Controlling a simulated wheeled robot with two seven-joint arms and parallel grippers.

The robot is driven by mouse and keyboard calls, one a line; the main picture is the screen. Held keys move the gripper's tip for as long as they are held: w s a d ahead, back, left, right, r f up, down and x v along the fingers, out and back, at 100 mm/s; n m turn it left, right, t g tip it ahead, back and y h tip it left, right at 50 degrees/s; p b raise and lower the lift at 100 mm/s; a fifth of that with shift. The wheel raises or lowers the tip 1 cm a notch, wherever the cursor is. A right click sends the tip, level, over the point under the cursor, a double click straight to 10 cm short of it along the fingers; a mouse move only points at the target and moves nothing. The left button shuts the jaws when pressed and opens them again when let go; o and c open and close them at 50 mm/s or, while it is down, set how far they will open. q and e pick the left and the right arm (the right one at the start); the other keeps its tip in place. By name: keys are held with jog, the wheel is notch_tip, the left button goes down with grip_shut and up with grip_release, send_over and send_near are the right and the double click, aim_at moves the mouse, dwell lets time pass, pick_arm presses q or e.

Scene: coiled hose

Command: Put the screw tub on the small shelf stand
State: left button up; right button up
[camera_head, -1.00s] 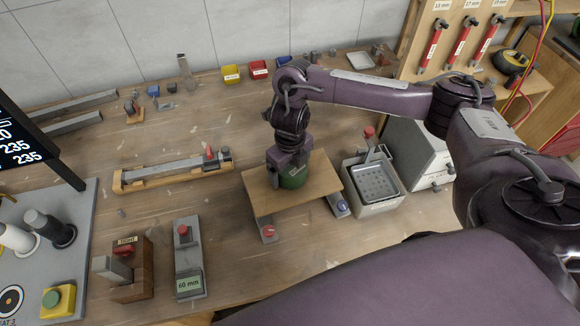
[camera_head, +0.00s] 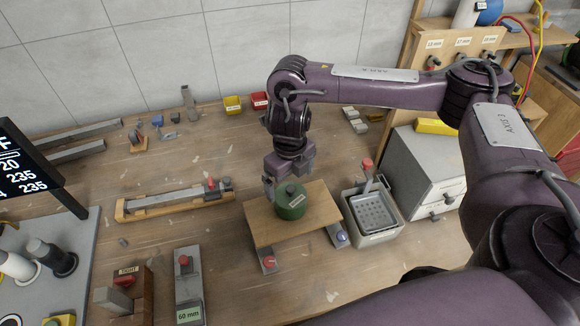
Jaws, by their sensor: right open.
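The green screw tub (camera_head: 292,206), with a pale label and dark lid knob, sits upright on the wooden top of the small shelf stand (camera_head: 263,225). My right gripper (camera_head: 281,181) points down, at the tub's far left side. It is open and looks clear of the tub, though the exact gap at the fingers is hard to judge. My left gripper is out of view.
A grey perforated tray (camera_head: 387,226) stands close to the right of the stand. A long wooden fixture (camera_head: 170,200) lies to the left. A grey block labelled 60 mm (camera_head: 188,275) stands front left. Bare bench lies in front of the stand.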

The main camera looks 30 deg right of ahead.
jog(key=shift+r, duration=1.7)
